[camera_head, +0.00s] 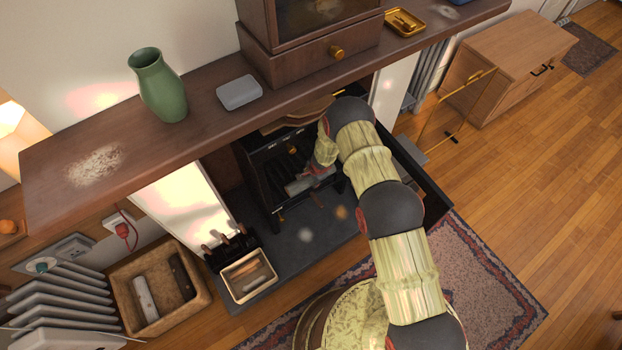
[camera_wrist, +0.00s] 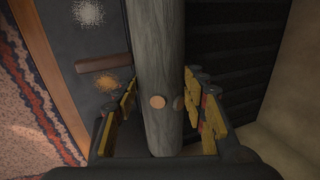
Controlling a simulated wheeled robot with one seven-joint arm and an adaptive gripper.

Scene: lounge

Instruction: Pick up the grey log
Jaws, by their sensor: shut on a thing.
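The grey log (camera_wrist: 157,45) runs lengthwise between my gripper's yellow-padded fingers (camera_wrist: 160,90) in the wrist view, and my gripper is shut on it. A small round tan mark shows on the log's near part. In the head view my gripper (camera_head: 322,172) is low at the front of the black stove (camera_head: 262,160), above the dark hearth slab (camera_head: 330,236). A grey piece of the log (camera_head: 298,187) shows there, partly hidden by the gripper. I cannot tell whether the log touches the slab or stove.
The wooden mantel (camera_head: 205,118) overhangs the stove, with a green vase (camera_head: 160,88) on it. A brown stick (camera_wrist: 103,63) lies on the slab.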

